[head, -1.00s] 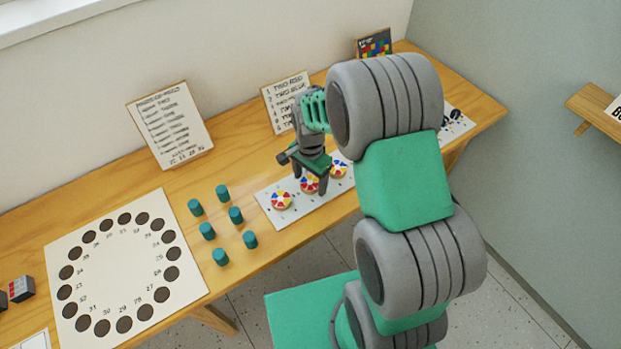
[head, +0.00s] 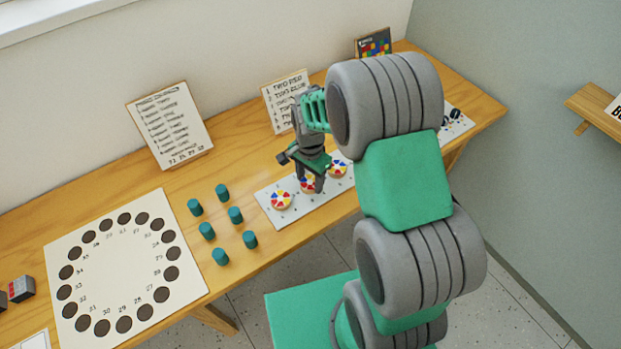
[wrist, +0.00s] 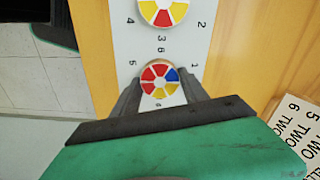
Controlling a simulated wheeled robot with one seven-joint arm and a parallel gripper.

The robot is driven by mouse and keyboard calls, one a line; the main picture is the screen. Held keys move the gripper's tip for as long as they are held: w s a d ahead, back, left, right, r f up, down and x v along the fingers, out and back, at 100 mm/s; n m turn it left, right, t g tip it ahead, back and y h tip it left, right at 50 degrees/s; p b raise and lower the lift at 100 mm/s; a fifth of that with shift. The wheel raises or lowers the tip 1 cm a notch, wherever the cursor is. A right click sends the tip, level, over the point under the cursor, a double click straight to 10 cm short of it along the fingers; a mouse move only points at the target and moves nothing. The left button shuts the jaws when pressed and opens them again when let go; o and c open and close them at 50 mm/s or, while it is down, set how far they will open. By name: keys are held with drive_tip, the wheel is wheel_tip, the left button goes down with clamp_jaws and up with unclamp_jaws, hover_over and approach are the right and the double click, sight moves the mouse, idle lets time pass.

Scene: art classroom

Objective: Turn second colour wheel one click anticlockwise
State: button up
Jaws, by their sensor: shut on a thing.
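The second colour wheel (head: 306,187) is a small round wheel with red, yellow, blue and white sectors, on a white numbered strip (head: 270,207). In the head view my gripper (head: 314,184) is over it from above and partly hides it. In the wrist view the wheel (wrist: 159,80) sits between my two fingers (wrist: 160,92), which are shut on its sides. Red faces left, blue right and yellow nearest the gripper. Printed digits, among them 6, 5 and 1, surround it. Another colour wheel (head: 281,200) is left of it and one more (head: 338,168) is right of it.
Several teal cylinders (head: 207,231) stand on the wooden table left of the strip. A white board with a ring of dark holes (head: 90,262) lies farther left. A card with writing (head: 287,98) stands behind my gripper.

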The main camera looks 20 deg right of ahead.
sight(310, 182)
drive_tip(key=shift+n, duration=0.3)
drive_tip(key=n+b, duration=0.1)
drive_tip(key=n, duration=0.4)
drive_tip(key=shift+b, duration=0.3)
drive_tip(key=n+b, duration=0.1)
drive_tip(key=n, duration=0.5)
drive_tip(key=shift+n, duration=0.4)
drive_tip(key=o, duration=1.4)
wheel_tip(310, 182, up, 8)
drive_tip(key=shift+f+b, duration=0.1)
drive_tip(key=shift+b, duration=0.25)
